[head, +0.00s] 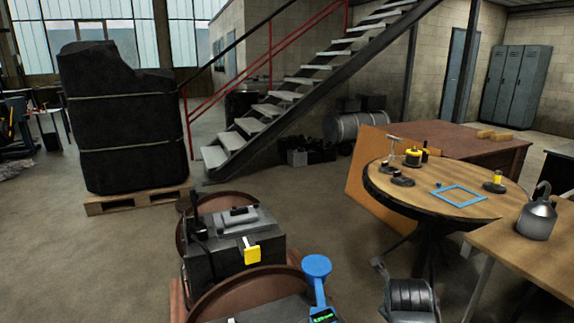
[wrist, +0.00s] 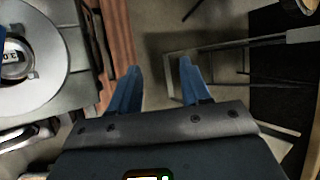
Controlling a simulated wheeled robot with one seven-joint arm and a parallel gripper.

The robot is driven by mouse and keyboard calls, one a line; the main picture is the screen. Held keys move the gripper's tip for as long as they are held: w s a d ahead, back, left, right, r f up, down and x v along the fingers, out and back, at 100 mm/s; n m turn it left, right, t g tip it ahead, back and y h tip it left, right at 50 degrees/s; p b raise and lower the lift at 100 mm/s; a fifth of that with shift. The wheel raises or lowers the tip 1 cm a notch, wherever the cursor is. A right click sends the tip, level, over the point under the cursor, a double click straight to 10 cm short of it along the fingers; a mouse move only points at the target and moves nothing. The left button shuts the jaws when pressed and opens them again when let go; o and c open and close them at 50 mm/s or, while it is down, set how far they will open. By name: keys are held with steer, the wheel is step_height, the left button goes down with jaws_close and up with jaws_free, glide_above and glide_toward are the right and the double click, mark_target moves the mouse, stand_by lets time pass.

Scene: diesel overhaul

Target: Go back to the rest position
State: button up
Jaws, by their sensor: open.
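My gripper (wrist: 160,64) shows in the wrist view with its two blue fingers apart. The gap between them is empty, with grey floor beyond. Neither finger visibly touches anything. In the head view, a blue rounded part with a small lit display (head: 322,314) stands at the bottom centre; I cannot tell whether it is mine.
A dark machine block (head: 238,252) stands close in front with brown rounded pieces. Open floor lies left.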

steer(key=s+d+f+n+t+h, duration=0.1)
steer(key=s+d+n+t, duration=0.1)
steer(key=s+d+n, duration=0.5)
steer(key=s+d+f+n+t, duration=0.2)
steer(key=s+d+n, duration=0.25)
steer(key=s, duration=0.35)
steer(key=s+a+n+t+y, duration=0.1)
steer(key=s+a+n, duration=0.1)
steer(key=s+n, duration=0.55)
steer(key=s+a+r+n+t+y, duration=0.1)
steer(key=s+a+r+n, duration=0.15)
steer(key=s, duration=0.65)
steer(key=s+a+r+n+y, duration=0.2)
steer(key=s+a+n, duration=0.2)
steer(key=s, duration=0.5)
steer(key=s+a+r+n+t, duration=0.1)
steer(key=s+a+r+n, duration=0.3)
steer(key=s+a+r, duration=0.4)
steer(key=s+r, duration=0.3)
steer(key=shift+s+r+y, duration=0.2)
steer(key=shift+r+y, duration=0.2)
